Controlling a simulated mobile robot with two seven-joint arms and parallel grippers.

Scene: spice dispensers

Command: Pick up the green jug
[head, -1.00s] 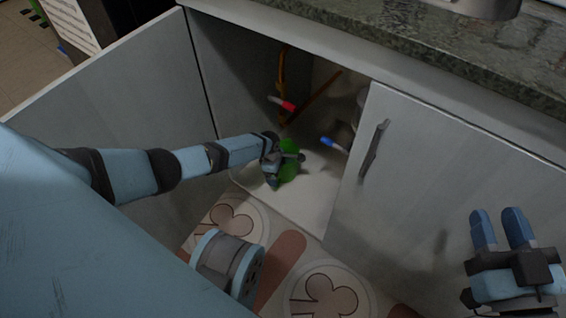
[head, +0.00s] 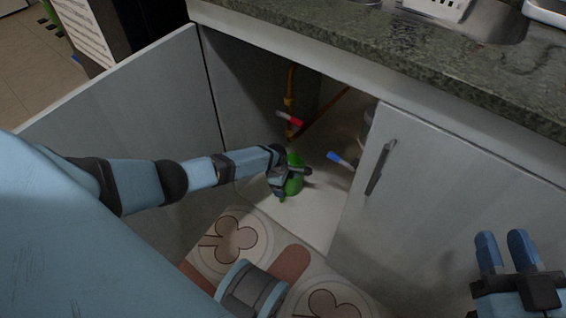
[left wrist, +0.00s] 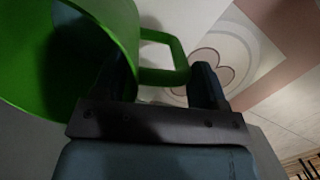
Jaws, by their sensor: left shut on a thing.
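The green jug (head: 295,181) is inside the open cabinet under the counter, near the front of the pale cabinet floor. My left gripper (head: 285,180) reaches in from the left and partly covers the jug. In the left wrist view, the jug's green body (left wrist: 110,25) fills the upper left. Its handle passes between the two fingers of my left gripper (left wrist: 163,78), which is shut on the handle. Whether the jug's base touches the cabinet floor cannot be told. My right gripper (head: 505,245) is open and empty in front of the right cabinet door.
The left door (head: 120,95) stands open beside my left arm; the right door (head: 440,205) has a dark handle. A red-tipped valve handle (head: 295,121) and a blue one (head: 338,157) stick out behind the jug. The granite counter (head: 400,45) lies above. A patterned mat (head: 235,238) covers the floor.

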